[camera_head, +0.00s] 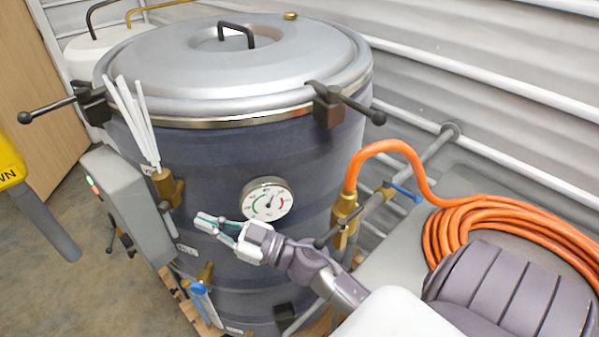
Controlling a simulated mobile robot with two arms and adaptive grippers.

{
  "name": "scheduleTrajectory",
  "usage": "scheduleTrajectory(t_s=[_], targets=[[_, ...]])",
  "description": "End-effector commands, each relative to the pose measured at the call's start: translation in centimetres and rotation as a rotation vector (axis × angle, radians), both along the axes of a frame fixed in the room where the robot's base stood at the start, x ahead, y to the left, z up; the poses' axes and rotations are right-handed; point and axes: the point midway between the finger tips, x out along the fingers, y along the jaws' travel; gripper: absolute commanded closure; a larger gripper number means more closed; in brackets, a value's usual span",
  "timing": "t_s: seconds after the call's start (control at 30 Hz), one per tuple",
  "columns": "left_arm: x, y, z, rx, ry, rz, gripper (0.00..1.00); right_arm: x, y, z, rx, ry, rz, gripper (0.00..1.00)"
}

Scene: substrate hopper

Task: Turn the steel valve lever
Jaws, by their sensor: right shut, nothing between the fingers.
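A brass valve (168,187) sits on the left front of the dark drum (225,170), with white tubes rising from it. A grey steel-looking lever (167,218) hangs down beside it, next to the control box. My right gripper (207,224) is shut and empty, in front of the drum below the dial gauge (267,202). Its tips point left, to the right of the grey lever and apart from it in the picture; the depth gap is hard to tell. A dark bar (340,226) crosses the brass fitting (345,215) behind my right arm. My left gripper is not in view.
A grey control box (130,205) stands left of the drum. Blue-handled valves (199,289) (404,191) are low front and at right. A coiled orange hose (500,225) lies at right. A yellow object (8,165) is at the left edge. Dark clamp handles (355,106) stick out at the lid.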

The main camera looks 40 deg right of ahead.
Motion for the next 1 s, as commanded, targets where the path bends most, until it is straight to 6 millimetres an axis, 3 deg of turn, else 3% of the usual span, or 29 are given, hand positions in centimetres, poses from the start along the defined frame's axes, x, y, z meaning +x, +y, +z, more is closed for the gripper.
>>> scheduleTrajectory(t_s=[0.03,0.7,1.0], targets=[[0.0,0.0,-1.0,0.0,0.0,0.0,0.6,-0.9,-0.5,-1.2,-0.001,0.006,-0.001,1.0],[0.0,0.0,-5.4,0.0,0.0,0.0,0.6,-11.4,-7.4,-4.5,0.0,0.005,0.0,1.0],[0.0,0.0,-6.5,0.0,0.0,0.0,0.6,-14.8,-9.6,-5.3,0.002,0.002,0.0,1.0]])
